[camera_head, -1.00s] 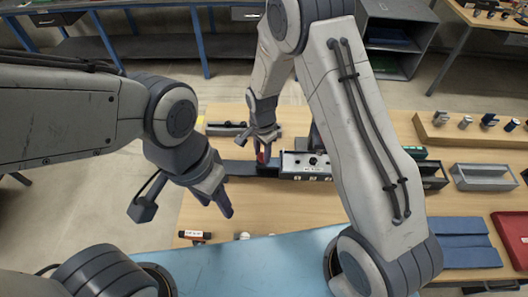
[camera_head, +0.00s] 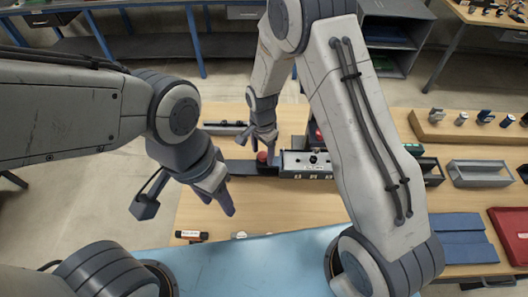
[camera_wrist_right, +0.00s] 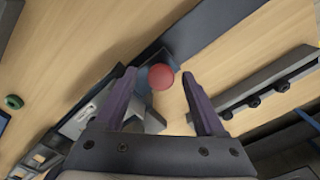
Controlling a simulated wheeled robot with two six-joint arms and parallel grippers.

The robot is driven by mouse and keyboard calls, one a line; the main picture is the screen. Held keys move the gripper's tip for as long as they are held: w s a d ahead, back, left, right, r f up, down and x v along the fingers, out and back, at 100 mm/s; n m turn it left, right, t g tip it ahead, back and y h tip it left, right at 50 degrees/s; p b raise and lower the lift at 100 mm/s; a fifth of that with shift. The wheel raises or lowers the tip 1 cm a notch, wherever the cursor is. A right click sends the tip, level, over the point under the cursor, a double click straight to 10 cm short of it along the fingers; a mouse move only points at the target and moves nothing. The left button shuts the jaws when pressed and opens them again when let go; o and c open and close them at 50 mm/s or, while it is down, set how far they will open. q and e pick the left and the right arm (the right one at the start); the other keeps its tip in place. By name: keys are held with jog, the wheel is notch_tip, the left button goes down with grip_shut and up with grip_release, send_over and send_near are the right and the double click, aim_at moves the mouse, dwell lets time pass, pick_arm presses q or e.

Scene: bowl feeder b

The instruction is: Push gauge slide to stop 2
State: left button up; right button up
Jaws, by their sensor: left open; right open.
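The gauge slide's round red knob (camera_head: 262,157) stands on a dark rail (camera_head: 238,166), at the left end of a grey gauge box (camera_head: 306,163) with small marks on its front. My right gripper (camera_head: 265,144) is just behind and above the knob in the head view. In the right wrist view the red knob (camera_wrist_right: 160,77) shows between the two spread purple fingers (camera_wrist_right: 158,84), with gaps on both sides. My left gripper (camera_head: 218,198) hangs open and empty, in front and left of the rail. The stop marks are too small to read.
A dark bar with knobs (camera_head: 225,128) lies behind the rail. A black-and-red cylinder (camera_head: 192,236) lies near the front. Table between is bare.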

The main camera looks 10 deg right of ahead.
notch_tip(320, 180, up, 10)
jog(key=b, duration=0.3)
jog(key=shift+r, duration=0.2)
dwell(0.3)
jog(key=s+a+r+n+b, duration=0.1)
jog(key=s+n+b, duration=0.1)
jog(key=s+n, duration=0.7)
jog(key=s+a+r+n+y+b, duration=0.1)
jog(key=s+r+n+b, duration=0.1)
jog(key=s+n, duration=0.7)
jog(key=s+b, duration=0.1)
jog(key=s, duration=0.5)
jog(key=shift+s+r, duration=0.15)
jog(key=shift+s, duration=0.25)
jog(key=shift+s, duration=0.1)
